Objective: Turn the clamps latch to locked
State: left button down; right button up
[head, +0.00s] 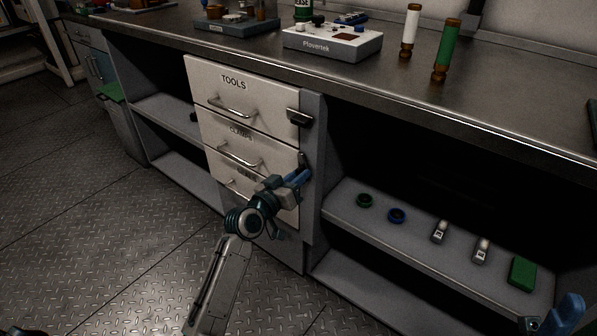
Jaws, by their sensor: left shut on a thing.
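The white drawer unit has a top drawer marked TOOLS (233,82) and the clamps drawer (270,147) under it, whose label is dim and partly unreadable. The clamps latch (304,159) is a dark lever at the drawer's right edge, and its upper part points roughly upward. My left gripper (299,177) has its blue fingers shut on the latch, hiding its lower part. The TOOLS latch (299,117) lies about level across its drawer's edge. My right gripper (560,318) shows only partly at the bottom right corner, away from the drawers, and its opening is unclear.
The metal counter (400,83) overhangs the drawers. Right of them, an open shelf (340,208) holds rings, small metal pieces and a green block (522,271). A green cylinder (446,50) stands on the counter. The floor (120,240) at left is clear.

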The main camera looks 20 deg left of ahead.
jog(key=w+f+m+g+h+p, duration=0.2)
jog(key=w+f+m+g+h, duration=0.1)
jog(key=w+f+m+h, duration=0.35)
jog(key=w+f+m+g+h+p, duration=0.1)
jog(key=w+f+m+g+h, duration=0.25)
jog(key=f+m+h, duration=0.5)
pick_arm(q)
jog(key=n+p, duration=0.1)
jog(key=n, duration=0.3)
jog(key=n+p, duration=0.1)
jog(key=n, duration=0.4)
jog(key=f+n+p, duration=0.1)
jog(key=n, duration=0.3)
jog(key=shift+w+a+n+p, duration=0.15)
jog(key=shift+a+n+p, duration=0.15)
jog(key=shift+a+n, duration=0.1)
pick_arm(e)
jog(key=s+f+n+g, duration=0.1)
jog(key=s+f+g, duration=0.3)
jog(key=f+g, duration=0.2)
jog(key=s+a+f+n+g+h, duration=0.1)
jog(key=s+f+g, duration=0.4)
jog(key=f, duration=0.4)
jog(key=shift+f+g, duration=0.3)
jog(key=shift+g, duration=0.05)
pick_arm(q)
jog(key=shift+f, duration=0.1)
pick_arm(e)
jog(key=shift+s, duration=0.1)
